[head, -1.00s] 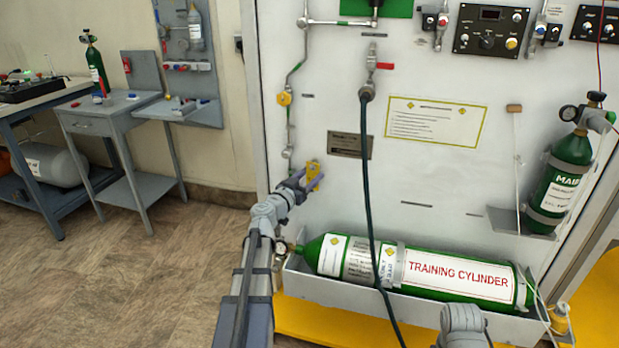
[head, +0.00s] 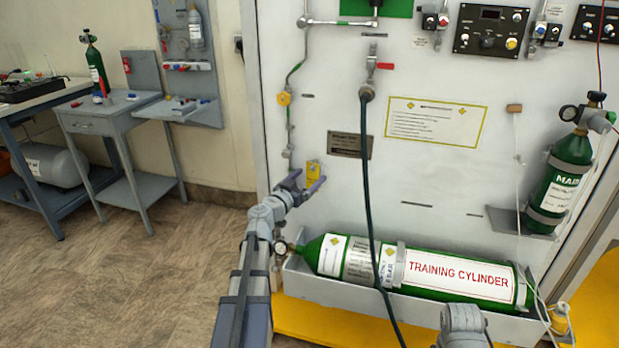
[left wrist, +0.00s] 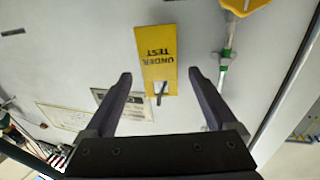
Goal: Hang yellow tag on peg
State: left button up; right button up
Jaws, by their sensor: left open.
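The yellow tag (head: 313,170) hangs upright against the white panel, above the left end of the training cylinder. In the left wrist view the tag (left wrist: 157,55) reads "UNDER TEST" upside down. A dark peg (left wrist: 162,93) shows at the white patch on its edge and looks to pass through it; the exact fit is too small to tell. My left gripper (head: 308,181) is open just in front of and below the tag. In the left wrist view its fingers stand apart on either side of the tag, with gaps. My right gripper is out of view.
The green training cylinder (head: 458,278) lies in a grey tray below. A dark hose (head: 365,200) hangs to the right of the tag. A pipe with a yellow valve handle (head: 284,99) runs up the panel at left. A metal plate (head: 349,145) is close by.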

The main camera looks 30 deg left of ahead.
pick_arm(q)
jog(key=s, duration=0.6)
jog(key=shift+s, duration=0.35)
jog(key=shift+a, duration=0.1)
jog(key=w, duration=0.8)
jog(key=shift+s+r+p, duration=0.25)
jog(key=shift+r+p, duration=0.1)
jog(key=shift+s+d, duration=0.2)
jog(key=shift+s, duration=0.05)
jog(key=shift+w, duration=0.1)
